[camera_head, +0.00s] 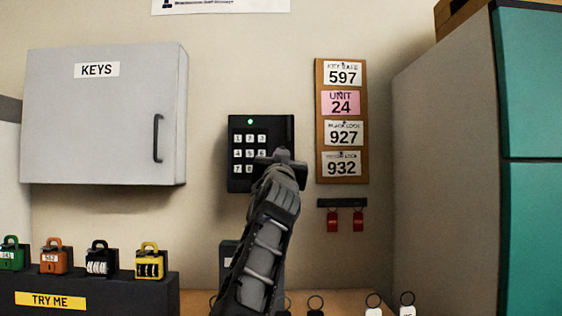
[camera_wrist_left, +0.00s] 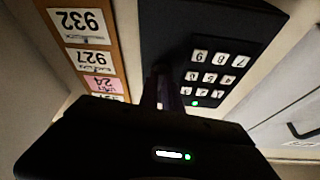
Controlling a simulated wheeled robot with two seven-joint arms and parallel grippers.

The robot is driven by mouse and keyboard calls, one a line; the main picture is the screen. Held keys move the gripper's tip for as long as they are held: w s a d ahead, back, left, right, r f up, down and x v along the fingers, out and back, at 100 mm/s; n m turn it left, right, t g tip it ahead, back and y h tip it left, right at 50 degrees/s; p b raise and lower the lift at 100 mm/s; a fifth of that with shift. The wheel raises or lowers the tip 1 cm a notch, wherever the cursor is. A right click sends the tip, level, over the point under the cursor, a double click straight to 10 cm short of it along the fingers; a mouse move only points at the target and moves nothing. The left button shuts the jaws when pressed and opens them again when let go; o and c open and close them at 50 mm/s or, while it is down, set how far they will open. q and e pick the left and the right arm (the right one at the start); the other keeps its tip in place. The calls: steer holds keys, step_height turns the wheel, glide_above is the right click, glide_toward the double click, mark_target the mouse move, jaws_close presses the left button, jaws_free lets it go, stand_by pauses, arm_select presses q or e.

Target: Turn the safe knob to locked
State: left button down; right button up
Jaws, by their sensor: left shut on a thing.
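The black safe keypad (camera_head: 248,140) is fixed to the wall in the middle of the head view, with white number keys and a lit green light at its top. It also shows upside down in the left wrist view (camera_wrist_left: 215,45). My left gripper (camera_head: 280,158) is at the lower right part of the keypad's front. Its dark fingers (camera_wrist_left: 165,90) reach the keypad beside the keys and are shut on the knob there. The gripper hides the knob, so I cannot see which way it points. My right gripper is not in view.
A grey KEYS cabinet (camera_head: 105,115) hangs to the left. A board of number cards (camera_head: 319,120) is close on the right, above red key tags (camera_head: 358,221). Several padlocks stand on a dark TRY ME stand (camera_head: 120,292) at lower left. A teal-doored cabinet (camera_head: 530,80) is far right.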

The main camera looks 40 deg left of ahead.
arm_select(q)
steer(key=shift+w, duration=0.1)
stand_by(0.5)
steer(key=c, duration=1.5)
jaws_free()
steer(key=shift+c, duration=0.2)
steer(key=b+v, duration=0.8)
